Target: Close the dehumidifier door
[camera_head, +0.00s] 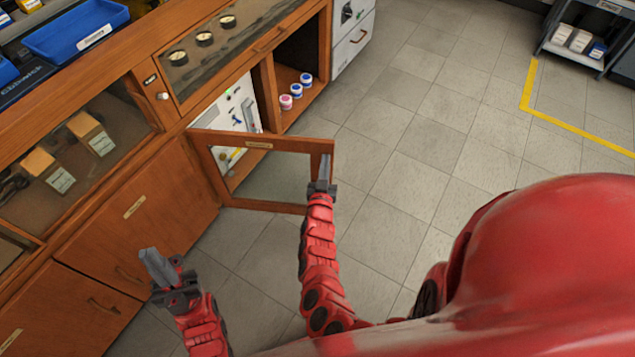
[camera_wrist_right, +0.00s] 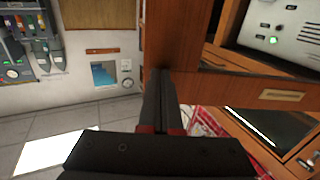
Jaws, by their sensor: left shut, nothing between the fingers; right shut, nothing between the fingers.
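The dehumidifier door (camera_head: 265,143), a wooden frame with a clear pane and a small label, stands open, swung out from the cabinet. Its frame also shows in the right wrist view (camera_wrist_right: 225,86). Behind it is the white panel (camera_head: 238,105) inside the compartment. My right gripper (camera_head: 325,168) is shut and empty, its fingers at the door's free edge. In the right wrist view its fingertips (camera_wrist_right: 162,75) reach up to the wooden edge; I cannot tell whether they touch. My left gripper (camera_head: 152,258) is shut and empty, in front of the lower cabinet doors.
The wooden cabinet (camera_head: 135,212) runs along the left, with glass-topped compartments above. Small round containers (camera_head: 296,90) stand in an open shelf beside the compartment. The tiled floor (camera_head: 430,150) is clear. A dark shelf rack (camera_head: 575,60) stands at the far right.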

